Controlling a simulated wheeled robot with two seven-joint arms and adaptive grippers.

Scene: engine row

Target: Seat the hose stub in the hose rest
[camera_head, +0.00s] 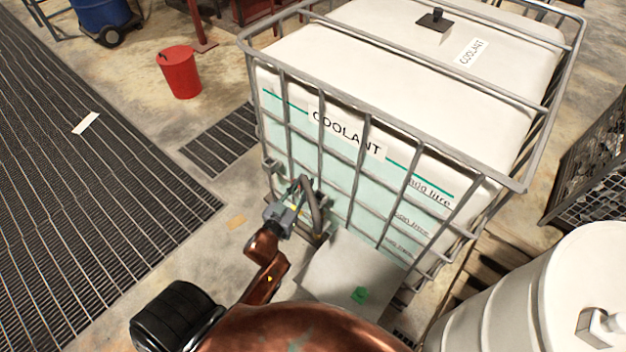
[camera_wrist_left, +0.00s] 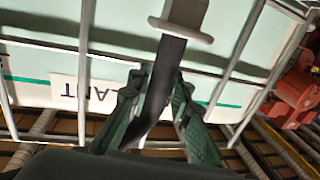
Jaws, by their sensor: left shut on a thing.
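My left gripper (camera_head: 283,216) is at the near lower corner of the caged coolant tank. In the left wrist view its two fingers (camera_wrist_left: 157,90) are shut on the dark hose stub (camera_wrist_left: 168,65). The stub runs up between the fingers to a pale grey flange and fitting (camera_wrist_left: 182,25) in front of the cage bars. In the head view the curved hose stub (camera_head: 313,207) shows just right of the gripper. A small grey bracket (camera_head: 272,165) sits on the cage post above left; I cannot tell whether it is the hose rest. My right gripper is out of view.
The coolant tank (camera_head: 365,185) in its bar cage stands close behind the gripper. A pale box top (camera_head: 335,265) with a green part (camera_head: 360,294) lies right of my arm. A white drum (camera_head: 510,310) stands at lower right.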

